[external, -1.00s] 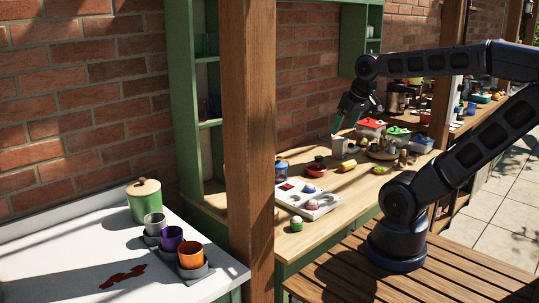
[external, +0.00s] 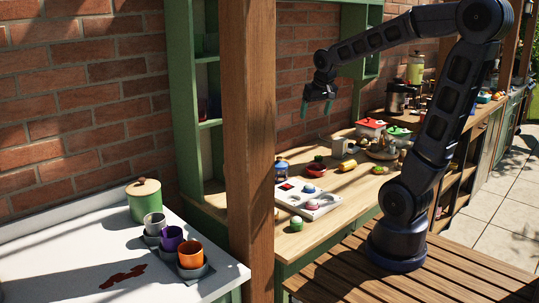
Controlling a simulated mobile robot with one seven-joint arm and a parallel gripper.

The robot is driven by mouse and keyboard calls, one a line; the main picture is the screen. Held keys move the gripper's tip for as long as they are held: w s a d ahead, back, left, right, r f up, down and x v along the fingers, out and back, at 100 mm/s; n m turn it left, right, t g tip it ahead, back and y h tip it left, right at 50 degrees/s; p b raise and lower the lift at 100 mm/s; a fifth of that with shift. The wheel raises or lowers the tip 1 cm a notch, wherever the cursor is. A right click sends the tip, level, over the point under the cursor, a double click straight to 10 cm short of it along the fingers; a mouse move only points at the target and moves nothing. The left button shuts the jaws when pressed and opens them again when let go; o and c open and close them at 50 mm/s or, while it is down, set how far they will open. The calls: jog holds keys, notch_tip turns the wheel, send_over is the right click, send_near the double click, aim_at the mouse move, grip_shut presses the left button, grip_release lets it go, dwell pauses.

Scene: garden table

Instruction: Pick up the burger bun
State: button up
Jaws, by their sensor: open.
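My gripper (external: 316,105) hangs in the air above the wooden table (external: 338,206), with its fingers pointing down. It is open, its two teal fingertips are apart, and nothing is between them. It is well above the small food items. I cannot tell for sure which item is the burger bun, as they are too small here. A yellow-orange item (external: 348,165) lies near the middle of the table. A small green-and-white round item (external: 296,223) stands near the front edge.
A pale tray (external: 325,211) with round items, a red bowl (external: 315,170) and a blue jar (external: 281,173) are on the table. Red-lidded (external: 370,128) and green-lidded (external: 398,132) containers stand behind. A wooden post (external: 249,150) hides the table's left part. Cups stand on the white counter (external: 60,263).

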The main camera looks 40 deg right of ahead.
jog(key=w+d+f+m, duration=0.1)
jog(key=w+d+f, duration=0.15)
jog(key=w, duration=0.35)
jog(key=w+d+f+m+h, duration=0.1)
jog(key=w+d+f, duration=0.15)
jog(key=w, duration=0.35)
jog(key=w+d+f+m, duration=0.1)
jog(key=w+d+f, duration=0.15)
jog(key=w, duration=0.25)
jog(key=shift+w+d+f+m+g+h, duration=0.15)
jog(key=shift+w+d+f+m, duration=0.4)
jog(key=shift+w+d+f, duration=2.05)
jog(key=shift+w+d+f+m+g+h, duration=0.1)
jog(key=shift+w+d+f+m+g, duration=0.35)
jog(key=shift+w+f, duration=4.05)
jog(key=shift+w+d+f+m+h, duration=0.1)
jog(key=shift+w+d+f+m, duration=1.25)
jog(key=shift+f, duration=4.7)
jog(key=shift+s+d+n, duration=0.4)
jog(key=shift+d+n, duration=0.15)
jog(key=shift+n, duration=0.2)
jog(key=shift+c, duration=0.4)
jog(key=c, duration=1)
